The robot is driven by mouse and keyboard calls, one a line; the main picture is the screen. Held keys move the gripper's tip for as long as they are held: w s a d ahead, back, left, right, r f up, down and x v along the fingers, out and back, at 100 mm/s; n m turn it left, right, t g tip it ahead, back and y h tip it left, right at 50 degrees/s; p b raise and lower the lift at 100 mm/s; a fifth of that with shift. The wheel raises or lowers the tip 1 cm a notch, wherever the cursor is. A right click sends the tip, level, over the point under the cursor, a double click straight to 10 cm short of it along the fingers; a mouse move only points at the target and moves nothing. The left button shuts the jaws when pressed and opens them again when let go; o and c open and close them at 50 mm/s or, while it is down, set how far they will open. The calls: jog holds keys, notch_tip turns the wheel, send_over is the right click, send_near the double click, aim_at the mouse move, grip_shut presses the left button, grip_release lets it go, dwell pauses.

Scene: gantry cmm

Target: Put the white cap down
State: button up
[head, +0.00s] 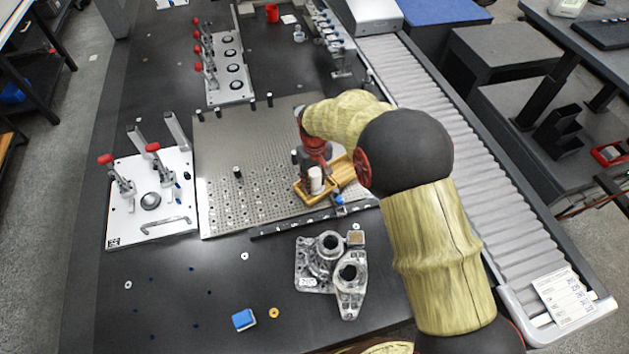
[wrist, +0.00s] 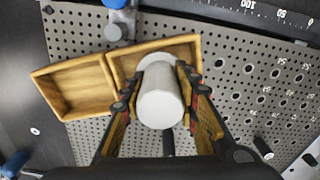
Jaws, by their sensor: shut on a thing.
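The white cap (wrist: 160,103) is a white cylinder held upright between the fingers of my gripper (wrist: 158,98) in the wrist view. It also shows in the head view (head: 316,180), below the red end of my arm. My gripper is shut on it, over or inside one compartment of a wooden tray (wrist: 190,43). A white round edge shows just behind the cap in that compartment. I cannot tell whether the cap touches the tray floor. The other compartment (wrist: 80,88), to the left in the wrist view, looks empty.
The tray lies on a perforated metal plate (head: 225,150). A grey cast part (head: 330,270) and a blue block (head: 244,319) lie on the dark table in front. A white fixture with red-handled clamps (head: 130,205) stands left. A roller conveyor (head: 450,130) runs along the right.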

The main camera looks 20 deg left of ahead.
jog(key=o, duration=1)
jog(key=shift+c, duration=0.2)
notch_tip(320, 180, up, 12)
jog(key=p, duration=0.4)
jog(key=shift+r, duration=0.1)
